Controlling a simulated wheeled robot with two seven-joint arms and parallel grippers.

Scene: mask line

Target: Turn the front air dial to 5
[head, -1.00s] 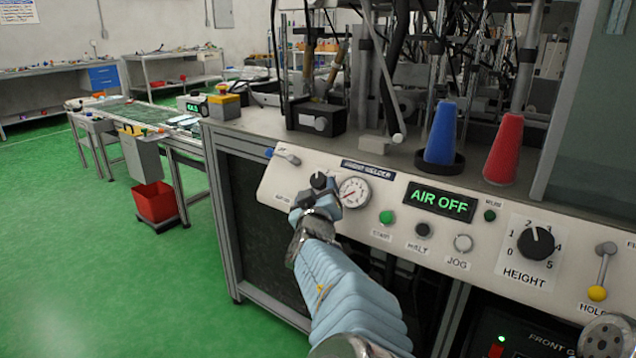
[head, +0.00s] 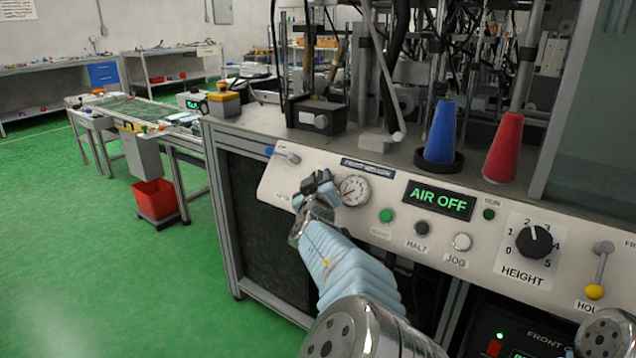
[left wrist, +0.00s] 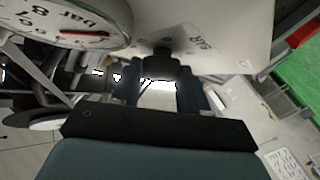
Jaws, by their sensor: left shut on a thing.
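The left gripper (left wrist: 160,88) is shut on the dial. A round pressure gauge (head: 354,190) sits just right of it; it fills the upper left of the left wrist view (left wrist: 70,18). The green display (head: 438,200) reads AIR OFF. My right gripper is out of view.
A small lever with a blue end (head: 285,154) is close to the gripper's upper left. Green, black and white buttons, a HEIGHT knob (head: 534,241) and a yellow-tipped lever (head: 599,270) line the panel to the right. Blue (head: 440,132) and red (head: 503,147) cones stand above.

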